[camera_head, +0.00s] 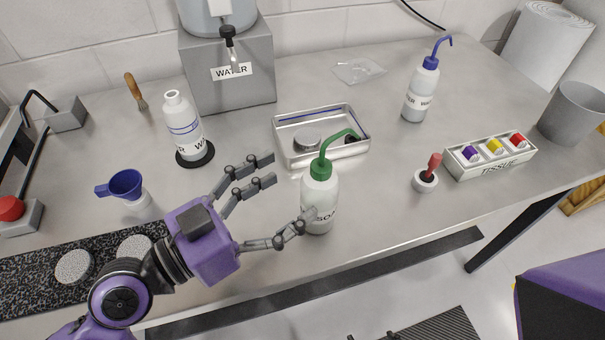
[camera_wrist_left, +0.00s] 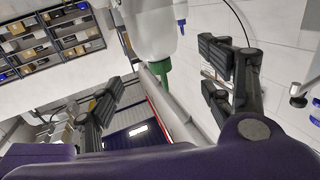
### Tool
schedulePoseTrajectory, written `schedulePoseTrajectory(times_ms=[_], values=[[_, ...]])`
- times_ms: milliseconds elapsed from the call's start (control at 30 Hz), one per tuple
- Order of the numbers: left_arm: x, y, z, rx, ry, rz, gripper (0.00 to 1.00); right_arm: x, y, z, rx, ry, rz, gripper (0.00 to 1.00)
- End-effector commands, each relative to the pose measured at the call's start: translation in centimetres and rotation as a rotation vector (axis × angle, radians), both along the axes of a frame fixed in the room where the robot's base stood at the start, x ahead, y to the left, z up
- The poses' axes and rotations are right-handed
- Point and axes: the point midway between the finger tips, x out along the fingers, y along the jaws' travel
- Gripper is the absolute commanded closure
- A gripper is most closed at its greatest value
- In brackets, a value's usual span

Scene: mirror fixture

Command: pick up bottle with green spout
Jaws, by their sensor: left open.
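The bottle with the green spout (camera_head: 320,192) stands upright on the steel counter, white with a partly visible SOAP label. Its green cap and spout bend up to the right. My left gripper (camera_head: 286,196) is open, with two fingers behind and left of the bottle and one finger in front, overlapping the bottle's lower body in the head view. I cannot tell whether that finger touches it. In the left wrist view, the bottle (camera_wrist_left: 150,28) shows at the top between the spread fingers of the left gripper (camera_wrist_left: 165,85). My right gripper is not seen.
A metal tray (camera_head: 283,152) lies just behind the bottle. A white bottle (camera_head: 183,127) and a blue funnel (camera_head: 125,185) stand left. The counter's front edge is close.

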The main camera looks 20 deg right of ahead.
Motion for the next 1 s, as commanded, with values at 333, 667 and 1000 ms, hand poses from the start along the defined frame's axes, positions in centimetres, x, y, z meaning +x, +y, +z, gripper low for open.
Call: schedulePoseTrajectory(times_ms=[333, 667, 1000], values=[[0.4, -0.9, -5.2, -0.003, 0.001, 0.001, 0.27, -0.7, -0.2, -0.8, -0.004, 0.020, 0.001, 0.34], [1.7, -4.0, -4.9, -0.003, -0.001, 0.002, 0.27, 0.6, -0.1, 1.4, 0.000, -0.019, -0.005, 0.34], [2.8, -7.0, -5.4, 0.002, 0.002, 0.001, 0.27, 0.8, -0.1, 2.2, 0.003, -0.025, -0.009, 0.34]])
